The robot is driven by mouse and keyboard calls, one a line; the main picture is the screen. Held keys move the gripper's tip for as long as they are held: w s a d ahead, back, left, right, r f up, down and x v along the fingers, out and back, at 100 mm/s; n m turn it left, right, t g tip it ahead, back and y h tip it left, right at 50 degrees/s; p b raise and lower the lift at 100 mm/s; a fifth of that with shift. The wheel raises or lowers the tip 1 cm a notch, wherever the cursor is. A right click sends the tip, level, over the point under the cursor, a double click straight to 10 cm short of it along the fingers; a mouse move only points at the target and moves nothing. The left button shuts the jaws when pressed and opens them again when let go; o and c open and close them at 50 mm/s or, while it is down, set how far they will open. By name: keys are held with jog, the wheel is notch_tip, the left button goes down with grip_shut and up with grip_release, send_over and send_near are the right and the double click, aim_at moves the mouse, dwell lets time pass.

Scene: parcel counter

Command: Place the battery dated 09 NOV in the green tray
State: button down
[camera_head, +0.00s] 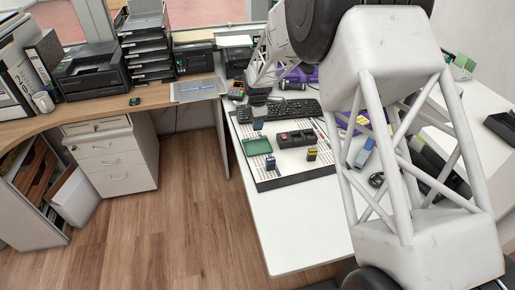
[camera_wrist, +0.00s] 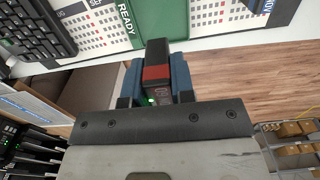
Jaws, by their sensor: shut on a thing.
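My gripper (camera_wrist: 157,68) is shut on a black battery with a red band (camera_wrist: 156,50), held between its blue fingers in the wrist view. The green tray (camera_head: 257,146) lies on the mat in the head view and looks empty. In the wrist view the tray, marked READY (camera_wrist: 125,14), lies beyond the held battery. A blue battery (camera_head: 270,162) stands in front of the tray, and a yellow-topped battery (camera_head: 312,155) stands to the right; their dates are not legible.
A black holder with red parts (camera_head: 297,138) sits right of the tray. A keyboard (camera_head: 292,108) lies behind. The white table's front part (camera_head: 300,220) is clear. My arm covers much of the right side.

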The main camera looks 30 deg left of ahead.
jog(key=shift+f, duration=0.1)
jog(key=shift+f, duration=3.05)
jog(key=shift+f, duration=1.85)
jog(key=shift+f, duration=0.15)
jog(key=c, duration=1)
grip_release()
jog(key=shift+o, duration=0.2)
notch_tip(320, 180, up, 12)
jog(key=shift+r, duration=0.15)
